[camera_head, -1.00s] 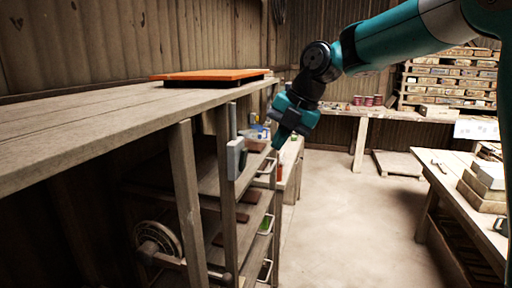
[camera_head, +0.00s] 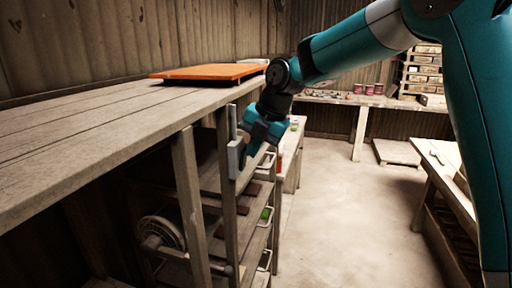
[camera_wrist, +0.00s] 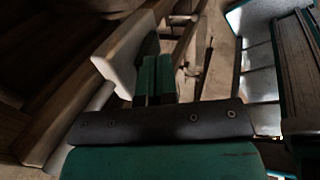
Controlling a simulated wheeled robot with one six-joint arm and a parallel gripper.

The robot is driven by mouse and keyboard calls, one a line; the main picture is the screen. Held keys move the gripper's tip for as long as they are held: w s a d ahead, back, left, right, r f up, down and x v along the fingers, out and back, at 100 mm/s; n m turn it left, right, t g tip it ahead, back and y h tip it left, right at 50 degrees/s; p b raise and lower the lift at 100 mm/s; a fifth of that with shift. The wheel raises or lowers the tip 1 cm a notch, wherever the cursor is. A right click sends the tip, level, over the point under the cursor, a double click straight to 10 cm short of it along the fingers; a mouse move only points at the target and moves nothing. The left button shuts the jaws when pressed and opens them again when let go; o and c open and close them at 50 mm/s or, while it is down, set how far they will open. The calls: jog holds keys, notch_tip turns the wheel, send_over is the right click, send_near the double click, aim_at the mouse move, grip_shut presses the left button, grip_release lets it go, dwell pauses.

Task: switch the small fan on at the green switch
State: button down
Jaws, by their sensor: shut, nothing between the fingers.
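A pale grey box (camera_head: 236,158) is fixed to an upright post of the shelf rack; it also shows in the wrist view (camera_wrist: 124,48) as a pale block. My gripper (camera_head: 246,160) is shut and empty, its tips at the right side of this box in the head view. In the wrist view the green fingers (camera_wrist: 156,72) are together beside the block; I cannot tell whether they touch it. No green switch face can be made out on the box. No small fan can be made out for sure.
A long wooden bench (camera_head: 90,125) with an orange board (camera_head: 210,72) runs along the left. A round wheel-like thing (camera_head: 160,235) sits beneath it. Shelves (camera_head: 250,220) lie behind and below my gripper. Open floor (camera_head: 335,215) is on the right, before another table (camera_head: 445,170).

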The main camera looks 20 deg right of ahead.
jog(key=shift+w+a+r+g+h, duration=0.2)
jog(key=shift+w+a+g+h, duration=0.1)
jog(key=shift+a+h, duration=0.1)
jog(key=shift+s+d+f, duration=0.1)
jog(key=shift+d, duration=0.05)
jog(key=shift+r+p, duration=0.5)
jog(key=shift+r, duration=0.3)
